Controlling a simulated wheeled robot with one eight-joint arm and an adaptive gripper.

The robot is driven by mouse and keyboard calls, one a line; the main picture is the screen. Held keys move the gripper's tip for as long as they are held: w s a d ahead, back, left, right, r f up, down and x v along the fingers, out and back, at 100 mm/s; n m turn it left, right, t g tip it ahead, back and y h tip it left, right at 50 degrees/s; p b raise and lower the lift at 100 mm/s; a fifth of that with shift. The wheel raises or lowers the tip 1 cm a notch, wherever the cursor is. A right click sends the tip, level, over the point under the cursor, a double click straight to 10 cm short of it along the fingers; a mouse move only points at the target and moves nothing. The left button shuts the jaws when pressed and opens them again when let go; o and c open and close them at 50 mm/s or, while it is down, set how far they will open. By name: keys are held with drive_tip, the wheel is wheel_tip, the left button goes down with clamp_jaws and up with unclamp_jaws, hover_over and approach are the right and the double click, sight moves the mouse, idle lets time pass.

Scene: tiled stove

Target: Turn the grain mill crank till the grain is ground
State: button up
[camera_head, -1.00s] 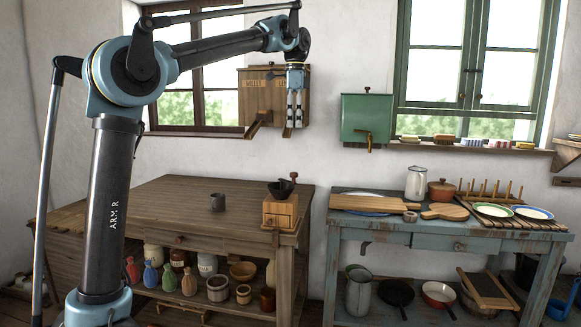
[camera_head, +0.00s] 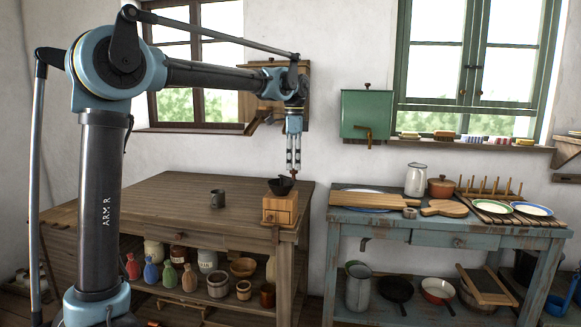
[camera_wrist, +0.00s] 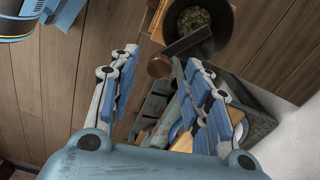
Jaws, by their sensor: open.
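The grain mill stands at the right end of the brown wooden table. It has a light wooden box (camera_head: 279,209) with a small drawer and a dark bowl-shaped hopper (camera_head: 281,186) on top. In the wrist view the hopper (camera_wrist: 214,22) holds greenish-brown grain. The crank arm (camera_wrist: 187,43) reaches from the hopper to a round brown knob (camera_wrist: 159,66). My gripper (camera_head: 293,172) points straight down just above the mill, its fingers around or close over the knob. In the wrist view my open gripper (camera_wrist: 150,72) has the knob between its fingertips; contact cannot be told.
The blue-grey table (camera_head: 400,228) at right holds boards, plates and a pot. A green wall box (camera_head: 367,115) hangs behind. The air around the mill looks clear.

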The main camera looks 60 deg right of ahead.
drive_tip(key=shift+f, duration=0.95)
clamp_jaws()
drive_tip(key=shift+s, duration=0.15)
